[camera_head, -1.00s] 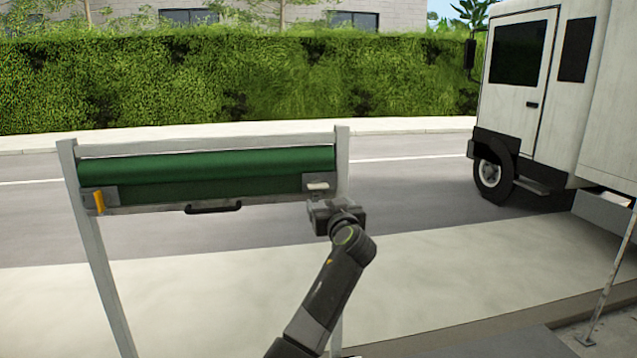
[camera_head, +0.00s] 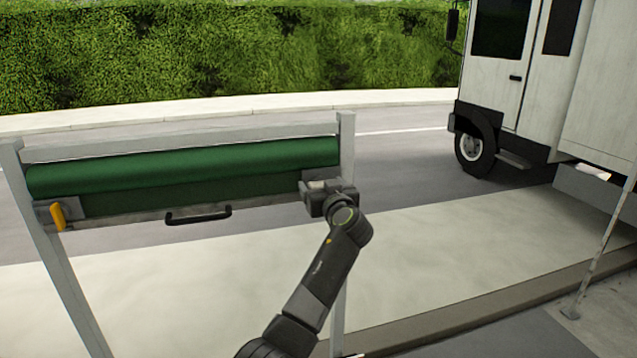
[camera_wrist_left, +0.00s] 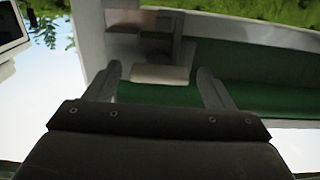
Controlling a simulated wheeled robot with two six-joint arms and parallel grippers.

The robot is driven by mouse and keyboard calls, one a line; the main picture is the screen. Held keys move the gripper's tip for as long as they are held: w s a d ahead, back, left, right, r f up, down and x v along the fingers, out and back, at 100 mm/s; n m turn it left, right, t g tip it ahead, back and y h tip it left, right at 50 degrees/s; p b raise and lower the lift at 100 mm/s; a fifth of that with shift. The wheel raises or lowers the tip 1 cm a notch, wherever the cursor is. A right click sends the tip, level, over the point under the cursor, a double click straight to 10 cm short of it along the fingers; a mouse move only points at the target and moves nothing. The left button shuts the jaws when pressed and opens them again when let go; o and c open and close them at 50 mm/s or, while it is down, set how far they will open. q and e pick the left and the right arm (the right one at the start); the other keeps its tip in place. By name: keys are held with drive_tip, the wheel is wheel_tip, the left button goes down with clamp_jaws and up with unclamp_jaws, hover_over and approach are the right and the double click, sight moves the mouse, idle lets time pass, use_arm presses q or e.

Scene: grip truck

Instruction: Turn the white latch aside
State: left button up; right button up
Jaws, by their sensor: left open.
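The white latch (camera_head: 315,185) sits on a grey plate at the right end of the green roller frame, partly hidden by my left gripper (camera_head: 328,193). In the left wrist view the latch shows as a pale block (camera_wrist_left: 160,74) between the two fingertips of my open left gripper (camera_wrist_left: 160,82). I cannot tell whether the fingers touch it. The green roller (camera_head: 180,170) runs across the frame. My right gripper is not in view.
A yellow latch (camera_head: 58,216) is at the frame's left end, and a black handle (camera_head: 198,215) is on the lower bar. Upright posts (camera_head: 347,150) flank the roller. A white truck (camera_head: 510,80) stands at the right. Pavement (camera_head: 180,270) in front is clear.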

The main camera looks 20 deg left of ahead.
use_arm(q)
drive_tip(key=shift+s+d+r, duration=0.1)
drive_tip(key=shift+s+d, duration=0.05)
drive_tip(key=shift+d, duration=0.05)
drive_tip(key=shift+c, duration=0.6)
drive_tip(key=shift+a, duration=0.1)
drive_tip(key=c, duration=0.9)
drive_tip(key=shift+o, duration=0.2)
